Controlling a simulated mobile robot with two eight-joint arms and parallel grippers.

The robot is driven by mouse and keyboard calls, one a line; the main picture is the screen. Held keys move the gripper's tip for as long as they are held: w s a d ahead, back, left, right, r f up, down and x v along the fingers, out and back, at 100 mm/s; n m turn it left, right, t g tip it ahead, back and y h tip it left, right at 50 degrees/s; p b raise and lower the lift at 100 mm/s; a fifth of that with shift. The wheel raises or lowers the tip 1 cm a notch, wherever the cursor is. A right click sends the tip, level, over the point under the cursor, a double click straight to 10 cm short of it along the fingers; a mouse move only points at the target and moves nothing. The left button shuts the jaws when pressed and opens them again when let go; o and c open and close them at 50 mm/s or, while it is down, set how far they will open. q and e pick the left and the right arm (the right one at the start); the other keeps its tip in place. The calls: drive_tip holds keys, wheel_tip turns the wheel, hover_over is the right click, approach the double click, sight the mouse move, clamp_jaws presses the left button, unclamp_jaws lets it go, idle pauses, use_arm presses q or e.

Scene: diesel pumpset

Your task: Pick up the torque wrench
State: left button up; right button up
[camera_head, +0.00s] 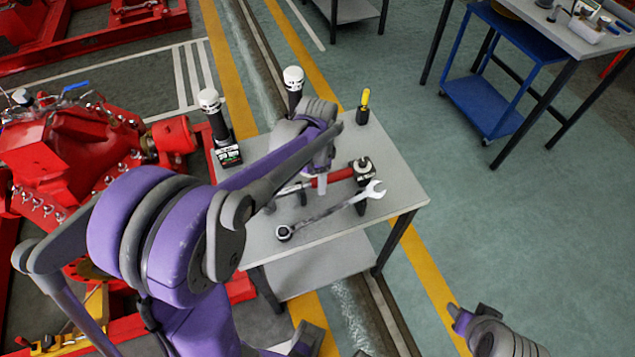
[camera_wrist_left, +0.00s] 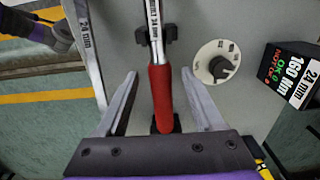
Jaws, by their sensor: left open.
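The torque wrench lies on the grey workbench top (camera_head: 335,232). Its red handle (camera_head: 333,178) shows in the head view. In the left wrist view the red handle (camera_wrist_left: 161,95) points towards my gripper, with the chrome shaft leading away into a black holder. My left gripper (camera_head: 322,172) is above the bench at the handle. In the left wrist view the left gripper (camera_wrist_left: 160,78) is open, one finger on each side of the handle, with gaps on both sides. Whether the fingertips are down at handle height is unclear. My right gripper's jaws do not show.
A combination spanner (camera_head: 335,210) marked 24 mm lies beside the wrench. Red pump machinery (camera_head: 60,150) stands left.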

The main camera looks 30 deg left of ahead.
use_arm(q)
wheel_tip(320, 180, down, 3)
drive_tip(key=shift+w+r, duration=0.1)
drive_tip(key=shift+r, duration=0.05)
clamp_jaws()
idle(1.4)
